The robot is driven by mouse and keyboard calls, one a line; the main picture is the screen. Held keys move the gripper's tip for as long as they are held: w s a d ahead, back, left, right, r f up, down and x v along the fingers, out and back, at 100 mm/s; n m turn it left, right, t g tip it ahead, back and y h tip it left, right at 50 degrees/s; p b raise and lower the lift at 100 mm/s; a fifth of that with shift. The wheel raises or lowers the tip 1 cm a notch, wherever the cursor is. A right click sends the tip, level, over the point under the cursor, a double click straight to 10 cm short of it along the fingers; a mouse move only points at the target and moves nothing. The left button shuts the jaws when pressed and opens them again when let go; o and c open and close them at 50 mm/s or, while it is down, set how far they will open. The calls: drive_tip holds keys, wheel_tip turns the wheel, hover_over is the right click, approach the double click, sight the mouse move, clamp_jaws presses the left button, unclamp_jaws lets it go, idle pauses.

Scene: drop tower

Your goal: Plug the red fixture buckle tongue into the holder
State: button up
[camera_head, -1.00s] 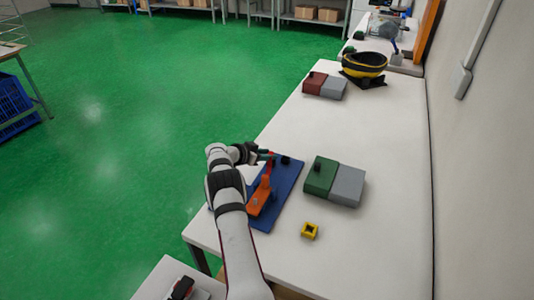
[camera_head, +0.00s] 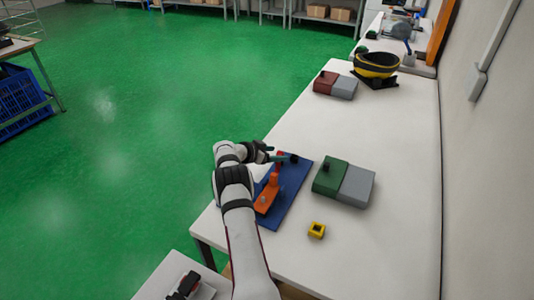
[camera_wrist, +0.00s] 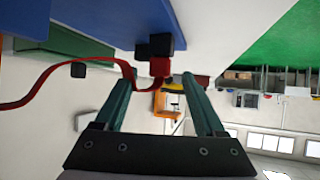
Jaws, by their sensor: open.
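The red buckle tongue (camera_wrist: 160,67) is a small red block on a red strap (camera_wrist: 60,75) in the wrist view. It lies against the black holder (camera_wrist: 155,45) at the edge of the blue board (camera_wrist: 125,18); I cannot tell how deep it sits. My gripper (camera_wrist: 158,78) is open, its two green fingers apart on either side of the tongue, without visible contact. In the head view my gripper (camera_head: 283,157) is over the far end of the blue board (camera_head: 292,202), near a bit of red. An orange fixture part (camera_head: 267,195) stands on the board.
A red and grey pair (camera_head: 343,90) and a black-yellow bowl (camera_head: 376,66) are farther back. The table (camera_head: 395,140) between is clear.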

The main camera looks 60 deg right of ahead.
drive_tip(key=v, duration=1.5)
drive_tip(key=s+a+r+n+t+y, duration=0.1)
drive_tip(key=a+r+n+y, duration=0.15)
drive_tip(key=a, duration=0.65)
drive_tip(key=s+a+r+n+y, duration=0.15)
drive_tip(key=a+r, duration=0.25)
drive_tip(key=a, duration=0.4)
drive_tip(key=s+a+r+n+t+y, duration=0.1)
drive_tip(key=a+r+n, duration=0.25)
drive_tip(key=a, duration=0.55)
drive_tip(key=s+a+n+t+y, duration=0.1)
drive_tip(key=s+a+n+y, duration=0.3)
drive_tip(key=s+a, duration=0.4)
drive_tip(key=s+a+n+t+y, duration=0.1)
drive_tip(key=s+a+n+y, duration=0.2)
drive_tip(key=a, duration=1.4)
drive_tip(key=s+n, duration=0.2)
drive_tip(key=s, duration=0.3)
drive_tip(key=shift+s+f+y, duration=0.3)
drive_tip(key=shift+s+y, duration=0.05)
drive_tip(key=shift+y, duration=0.05)
